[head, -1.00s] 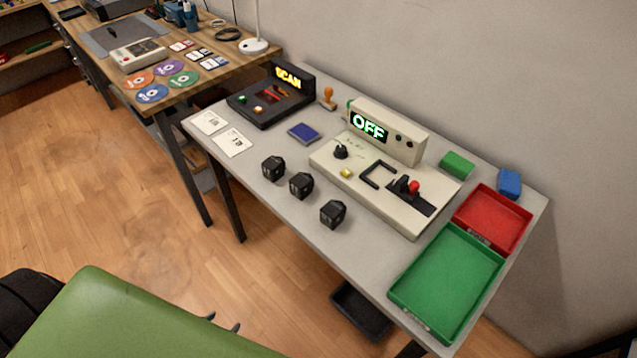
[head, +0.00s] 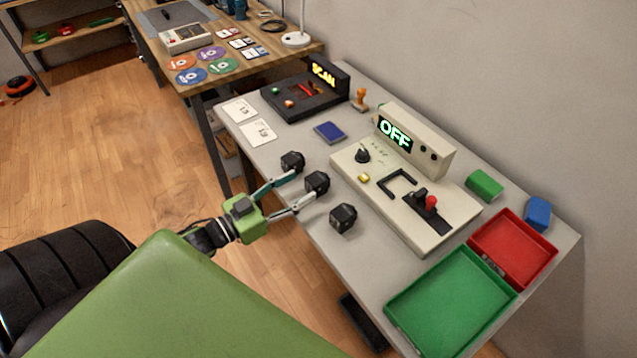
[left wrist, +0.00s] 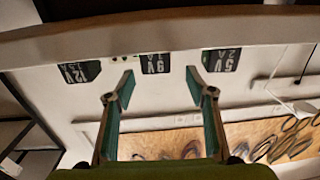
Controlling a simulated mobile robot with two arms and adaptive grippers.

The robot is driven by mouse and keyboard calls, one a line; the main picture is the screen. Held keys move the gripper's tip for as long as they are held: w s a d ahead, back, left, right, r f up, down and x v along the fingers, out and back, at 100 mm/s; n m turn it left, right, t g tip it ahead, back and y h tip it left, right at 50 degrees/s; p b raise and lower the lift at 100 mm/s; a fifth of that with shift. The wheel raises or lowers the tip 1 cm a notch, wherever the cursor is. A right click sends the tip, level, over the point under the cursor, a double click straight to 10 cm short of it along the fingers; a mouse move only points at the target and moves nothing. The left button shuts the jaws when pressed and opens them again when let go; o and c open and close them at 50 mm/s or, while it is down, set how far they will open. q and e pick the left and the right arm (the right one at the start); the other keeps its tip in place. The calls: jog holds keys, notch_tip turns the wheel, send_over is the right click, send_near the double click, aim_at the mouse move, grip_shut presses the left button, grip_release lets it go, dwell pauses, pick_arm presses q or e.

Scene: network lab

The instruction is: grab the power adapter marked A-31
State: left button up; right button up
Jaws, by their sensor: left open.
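Three black power adapters stand in a row near the table's front edge: far (head: 292,161), middle (head: 317,182) and near (head: 343,217). In the left wrist view their labels show 12V (left wrist: 78,72), 9V (left wrist: 155,64) and 5V (left wrist: 221,61); I cannot make out A-31 on any. My left gripper (head: 304,187) is open and empty at the table edge, its fingers pointing at the row. In the left wrist view the gripper (left wrist: 161,83) has the 9V adapter ahead, in the gap between its fingertips. My right gripper is out of view.
A beige console (head: 408,187) reading OFF stands behind the adapters. A green tray (head: 397,318) and a red tray (head: 543,275) lie at the right. A black SCAN device (head: 290,103), paper cards (head: 257,133) and a blue pad (head: 330,132) lie farther back.

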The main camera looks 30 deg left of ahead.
aim_at(309, 185)
pick_arm(q)
jog(key=x, duration=0.6)
jog(key=shift+w+d+f+p, duration=0.15)
jog(key=shift+d+f+p, duration=0.05)
jog(key=shift+d+p, duration=0.2)
jog(key=c, duration=1.3)
